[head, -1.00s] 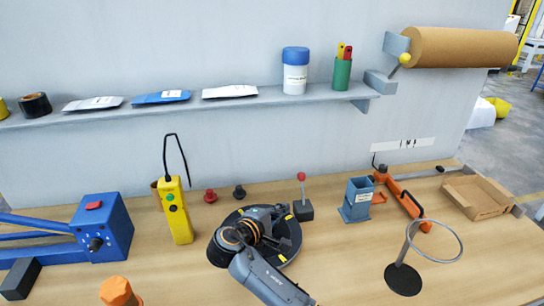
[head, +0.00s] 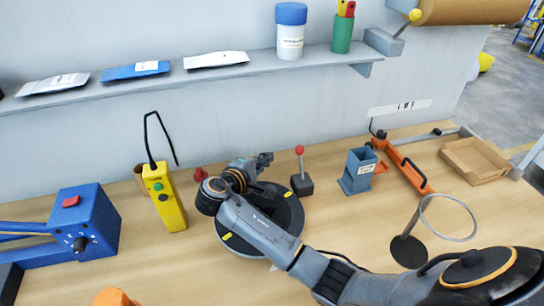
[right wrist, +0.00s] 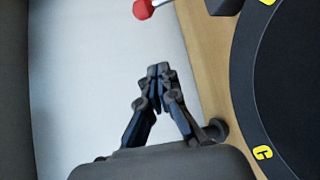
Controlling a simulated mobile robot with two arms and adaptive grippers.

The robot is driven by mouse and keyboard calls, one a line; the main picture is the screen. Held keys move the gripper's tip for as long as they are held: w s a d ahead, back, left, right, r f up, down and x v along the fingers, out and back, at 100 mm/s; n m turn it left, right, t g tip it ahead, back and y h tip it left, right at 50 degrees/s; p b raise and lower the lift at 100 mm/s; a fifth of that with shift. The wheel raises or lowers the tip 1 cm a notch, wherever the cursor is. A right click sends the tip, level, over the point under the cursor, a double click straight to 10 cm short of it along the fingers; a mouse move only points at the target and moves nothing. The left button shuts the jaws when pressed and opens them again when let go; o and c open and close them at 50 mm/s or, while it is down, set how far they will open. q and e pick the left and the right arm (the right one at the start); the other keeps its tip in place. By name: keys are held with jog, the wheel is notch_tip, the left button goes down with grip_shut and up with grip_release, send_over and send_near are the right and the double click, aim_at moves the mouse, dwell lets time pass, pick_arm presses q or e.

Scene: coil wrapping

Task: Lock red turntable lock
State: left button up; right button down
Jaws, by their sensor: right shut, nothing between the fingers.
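The red-topped lever (head: 300,150) stands upright on a small dark base (head: 302,185) at the right rear edge of the black turntable (head: 285,215). Its red ball (right wrist: 142,9) also shows at the top edge of the right wrist view, beyond my fingertips. The turntable rim (right wrist: 262,120), with yellow marks, fills the right side there. My right gripper (head: 264,158) is over the far edge of the turntable, left of the lever and apart from it. In the right wrist view its fingertips (right wrist: 158,70) meet, with nothing between them. My left gripper is out of view.
A yellow pendant (head: 165,198) and a small red knob (head: 199,175) stand left of the turntable. A blue-grey holder (head: 358,170) and a ring stand (head: 408,250) are to the right. My right arm crosses the turntable. The wall shelf (head: 230,78) hangs behind.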

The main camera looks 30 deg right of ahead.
aim_at(301, 163)
jog(key=p+x, duration=0.2)
jog(key=x, duration=0.6)
pick_arm(q)
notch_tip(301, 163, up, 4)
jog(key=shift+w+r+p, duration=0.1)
jog(key=shift+p, duration=0.85)
pick_arm(e)
jog(key=s, duration=0.1)
jog(key=s+r, duration=0.1)
jog(key=s+d, duration=0.1)
jog(key=shift+s+d+r, duration=0.1)
jog(key=shift+s+r, duration=0.15)
jog(key=shift+s, duration=0.15)
jog(key=shift+w, duration=0.1)
